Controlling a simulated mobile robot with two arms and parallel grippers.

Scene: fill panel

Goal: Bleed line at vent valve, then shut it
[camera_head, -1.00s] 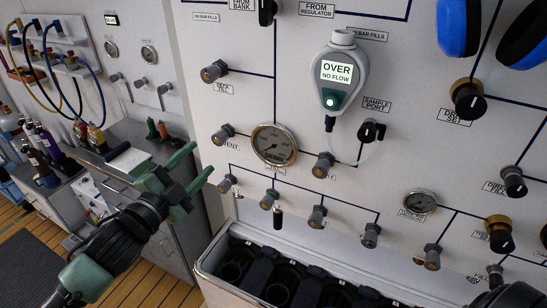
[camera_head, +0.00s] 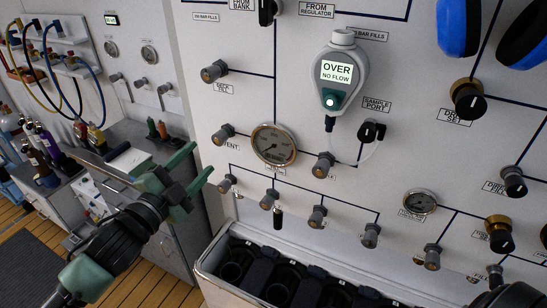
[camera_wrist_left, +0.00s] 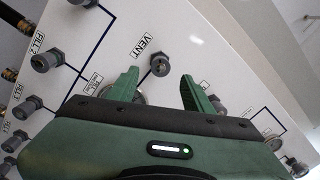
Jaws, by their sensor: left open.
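The vent valve (camera_head: 223,134) is a grey knob on the white panel, with the VENT label just below it in the head view. In the left wrist view the vent valve (camera_wrist_left: 160,66) shows beyond and between the fingers, by its VENT label. My left gripper (camera_head: 203,158) has green fingers and is open and empty, left of and below the valve in the head view. Its fingertips (camera_wrist_left: 160,80) appear apart from the valve. A round gauge (camera_head: 274,145) sits right of the valve. My right gripper does not show clearly.
A grey analyser reading OVER, NO FLOW (camera_head: 340,75) hangs above the gauge. Several small fill knobs (camera_head: 317,216) line the panel below. An open bin with dark slots (camera_head: 213,262) stands under them.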

